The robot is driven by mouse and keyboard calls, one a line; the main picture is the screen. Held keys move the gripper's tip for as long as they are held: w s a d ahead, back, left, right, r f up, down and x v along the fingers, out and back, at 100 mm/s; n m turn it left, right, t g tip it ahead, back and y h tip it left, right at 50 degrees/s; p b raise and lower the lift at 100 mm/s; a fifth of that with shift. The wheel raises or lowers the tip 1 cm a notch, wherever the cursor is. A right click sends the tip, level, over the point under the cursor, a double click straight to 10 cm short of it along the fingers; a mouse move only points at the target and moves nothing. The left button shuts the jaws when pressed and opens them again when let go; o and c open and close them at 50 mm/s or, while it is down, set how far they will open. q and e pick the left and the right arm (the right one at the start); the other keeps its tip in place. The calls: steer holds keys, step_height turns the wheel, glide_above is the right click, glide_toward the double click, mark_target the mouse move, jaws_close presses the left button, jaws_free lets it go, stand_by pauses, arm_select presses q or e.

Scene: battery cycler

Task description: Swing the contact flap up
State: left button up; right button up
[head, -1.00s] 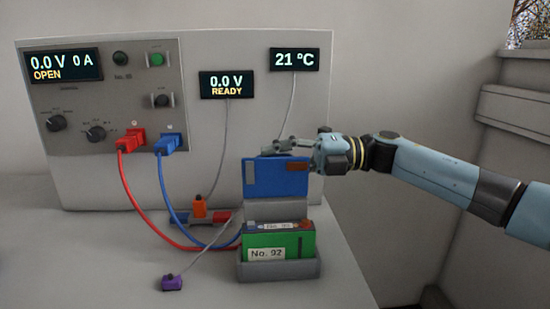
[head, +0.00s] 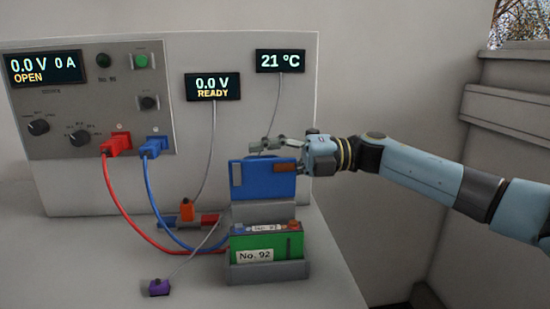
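The contact flap (head: 262,181) is a blue plate with a grey and a brown contact pad. It stands upright above and behind the green battery (head: 266,245), labelled No. 92, which sits in a grey holder (head: 270,272). My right gripper (head: 262,147) is at the flap's top edge, reaching in from the right. Its fingers lie along the edge; whether they touch it or how far they are apart I cannot tell. My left gripper is not in view.
A cycler panel (head: 80,110) with displays and knobs stands behind. Red (head: 120,200) and blue (head: 160,205) cables run from it to the holder area. The table's front left is clear.

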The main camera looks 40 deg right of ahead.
steer(key=v, duration=1.2)
steer(key=shift+a, duration=0.1)
